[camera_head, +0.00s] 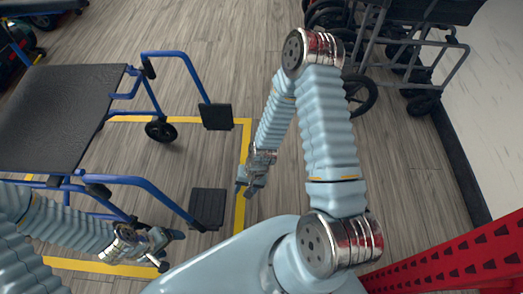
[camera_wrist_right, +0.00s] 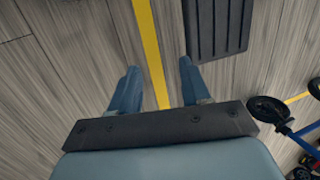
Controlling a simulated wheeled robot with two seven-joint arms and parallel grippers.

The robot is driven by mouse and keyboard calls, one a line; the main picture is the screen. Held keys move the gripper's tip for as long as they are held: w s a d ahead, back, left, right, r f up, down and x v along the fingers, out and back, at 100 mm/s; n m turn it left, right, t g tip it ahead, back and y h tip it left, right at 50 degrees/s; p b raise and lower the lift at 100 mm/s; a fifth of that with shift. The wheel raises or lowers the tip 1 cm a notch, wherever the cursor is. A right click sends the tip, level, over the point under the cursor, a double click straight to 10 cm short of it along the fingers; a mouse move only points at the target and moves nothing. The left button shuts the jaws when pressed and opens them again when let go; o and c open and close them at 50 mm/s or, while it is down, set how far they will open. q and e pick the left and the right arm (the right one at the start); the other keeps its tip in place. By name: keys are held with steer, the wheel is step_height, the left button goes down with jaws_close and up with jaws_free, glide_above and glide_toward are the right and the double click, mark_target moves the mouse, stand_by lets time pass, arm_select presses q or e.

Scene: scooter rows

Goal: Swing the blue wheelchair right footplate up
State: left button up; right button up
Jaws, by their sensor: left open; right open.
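The blue wheelchair (camera_head: 118,183) faces right in the head view. Its right footplate (camera_head: 207,208) is the lower dark plate, lying about flat with its ribbed face up. It also shows at the top of the right wrist view (camera_wrist_right: 218,25). The other footplate (camera_head: 216,116) is above it, also low. My right gripper (camera_head: 245,192) is open and empty over the yellow line, right of the right footplate and apart from it. It also shows open in the wrist view (camera_wrist_right: 157,88). My left gripper (camera_head: 172,250) is open and empty, below and left of the right footplate.
A yellow floor line (camera_head: 240,205) runs just right of the footplates. A front caster (camera_head: 161,130) stands between the legrest tubes. Another dark wheelchair (camera_head: 405,50) is at the upper right, beside a wall (camera_head: 490,110). A red perforated beam (camera_head: 455,258) is at the lower right.

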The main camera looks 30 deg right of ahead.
steer(key=w+d+f+m+y+b, duration=0.1)
steer(key=w+d+f+m+b, duration=0.1)
steer(key=w+d+m, duration=0.7)
steer(key=shift+w+d+f+b, duration=0.25)
steer(key=shift+w+d+b, duration=0.4)
steer(key=shift+w+d, duration=1.5)
steer(key=shift+s+d, duration=0.1)
steer(key=shift+s, duration=0.05)
